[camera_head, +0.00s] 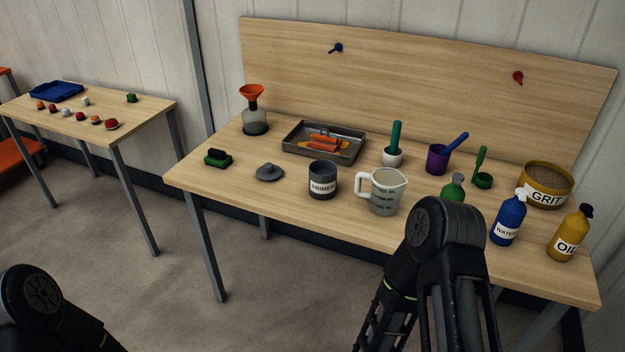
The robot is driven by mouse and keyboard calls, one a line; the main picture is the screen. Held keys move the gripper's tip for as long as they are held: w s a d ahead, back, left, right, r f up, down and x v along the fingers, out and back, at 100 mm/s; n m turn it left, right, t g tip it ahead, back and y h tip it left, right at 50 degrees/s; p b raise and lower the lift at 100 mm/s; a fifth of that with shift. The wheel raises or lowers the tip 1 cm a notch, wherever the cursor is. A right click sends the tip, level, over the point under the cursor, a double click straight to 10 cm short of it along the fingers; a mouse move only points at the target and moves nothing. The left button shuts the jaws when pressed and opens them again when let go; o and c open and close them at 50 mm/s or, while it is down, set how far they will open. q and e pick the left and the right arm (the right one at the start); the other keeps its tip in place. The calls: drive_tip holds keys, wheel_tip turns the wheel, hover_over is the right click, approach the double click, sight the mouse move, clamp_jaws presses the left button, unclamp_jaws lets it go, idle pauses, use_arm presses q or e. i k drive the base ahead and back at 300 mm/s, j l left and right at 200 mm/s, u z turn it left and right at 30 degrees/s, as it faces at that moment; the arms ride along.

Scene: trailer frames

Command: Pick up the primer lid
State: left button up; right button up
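The primer lid (269,173) is a small dark grey disc with a raised knob. It lies flat on the wooden workbench (240,208), near the front edge and left of the primer can. The primer can (323,181) is dark grey with a white PRIMER label, and its top looks open. My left arm shows only as a dark joint in the lower left corner; its gripper is out of view. My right arm rises at the lower right, in front of the bench; I make out no gripper fingers on it. Neither arm is near the lid.
A green-black brush (217,159) lies left of the lid. A metal tray (323,142) and an orange-funnelled flask (254,112) stand behind. A clear measuring jug (384,191) is right of the can. Bottles and a GRIT tub (545,184) crowd the right side.

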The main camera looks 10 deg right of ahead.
sight(268, 171)
drive_tip(key=i+j+z, duration=0.1)
drive_tip(key=i+j, duration=0.35)
drive_tip(key=i, duration=0.15)
drive_tip(key=z, duration=1.2)
